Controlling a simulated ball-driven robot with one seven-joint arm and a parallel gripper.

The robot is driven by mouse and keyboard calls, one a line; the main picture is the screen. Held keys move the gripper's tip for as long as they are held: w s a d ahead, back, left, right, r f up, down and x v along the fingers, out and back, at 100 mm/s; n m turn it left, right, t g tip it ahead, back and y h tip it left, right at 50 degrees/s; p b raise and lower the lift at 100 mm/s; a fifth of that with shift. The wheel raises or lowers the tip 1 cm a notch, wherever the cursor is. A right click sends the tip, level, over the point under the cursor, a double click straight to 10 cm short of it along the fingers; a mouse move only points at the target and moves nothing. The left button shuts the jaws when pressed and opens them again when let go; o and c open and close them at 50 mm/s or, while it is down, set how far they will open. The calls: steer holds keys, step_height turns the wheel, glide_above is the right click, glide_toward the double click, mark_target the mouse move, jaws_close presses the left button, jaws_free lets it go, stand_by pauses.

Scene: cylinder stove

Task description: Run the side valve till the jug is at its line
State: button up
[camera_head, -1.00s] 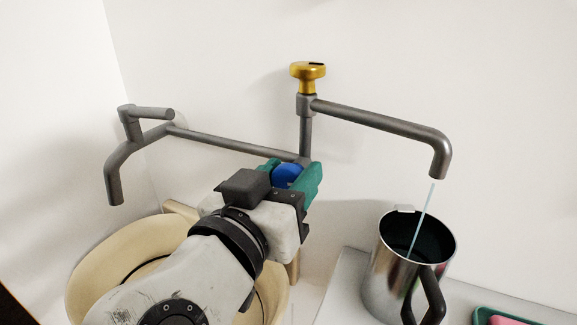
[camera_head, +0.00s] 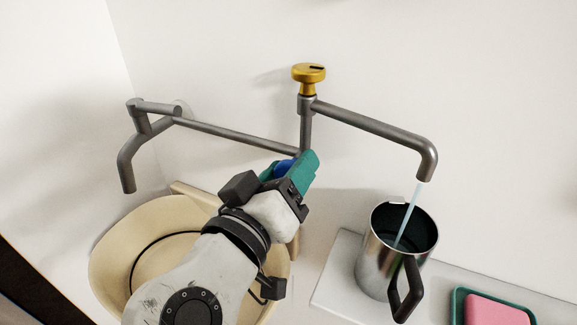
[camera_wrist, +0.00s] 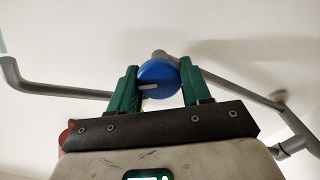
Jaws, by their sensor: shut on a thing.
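The side valve is a blue round knob (camera_head: 284,166) low on the tap's riser; it also shows in the wrist view (camera_wrist: 158,84) with a pale mark on its face. My gripper (camera_head: 290,170) has green fingers, shut on the blue knob from both sides, as the wrist view shows (camera_wrist: 158,86). The metal jug (camera_head: 376,258) with a black handle stands under the right spout (camera_head: 424,165). A pale stream of water (camera_head: 409,212) runs from that spout into the jug. The water level and any line inside cannot be made out.
A yellow knob (camera_head: 308,76) tops the riser. The left spout (camera_head: 128,165) hangs over a cream basin (camera_head: 105,262) with no stream. The jug stands on a pale ledge (camera_head: 336,282); a green tray (camera_head: 458,304) with a pink block (camera_head: 495,309) lies to its right.

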steer(key=shift+a+r, duration=0.1)
steer(key=o, duration=0.9)
steer(key=v, duration=1)
steer(key=shift+s+a, duration=0.1)
steer(key=shift+s, duration=0.25)
